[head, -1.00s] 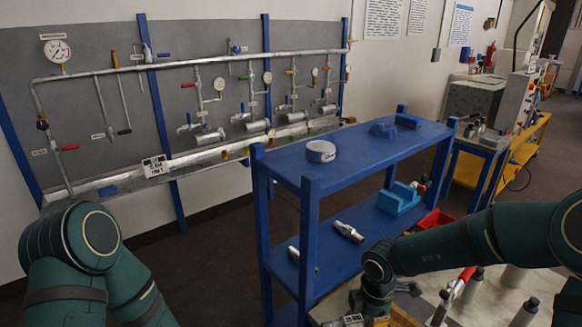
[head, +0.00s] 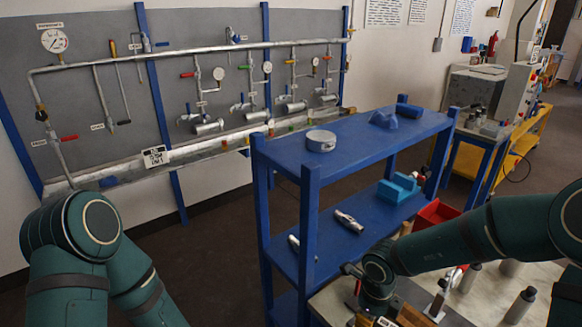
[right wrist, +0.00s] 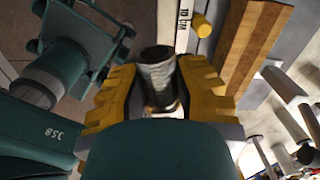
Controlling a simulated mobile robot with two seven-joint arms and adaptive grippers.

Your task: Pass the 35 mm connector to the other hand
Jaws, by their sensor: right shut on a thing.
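My right gripper (right wrist: 158,95) has yellow-padded fingers and is shut on a dark grey, metallic cylindrical piece, seemingly the 35 mm connector (right wrist: 157,72). The piece stands between the two pads, its far end standing out beyond them; its lower part is hidden by my gripper. In the head view my right wrist is at the bottom, over the bench, and the connector cannot be made out. Teal parts, seemingly of my left arm and gripper (right wrist: 100,45), are at the upper left of the right wrist view, close to the right fingers. Their fingertips are not clear. In the head view the left gripper is out of frame.
A blue shelf (head: 375,143) stands ahead, with a round silver piece (head: 320,141) on top and a silver fitting (head: 348,221) below. A bench (head: 478,312) with several upright dark-topped cylinders lies at the lower right. A pipe panel (head: 100,90) fills the back left.

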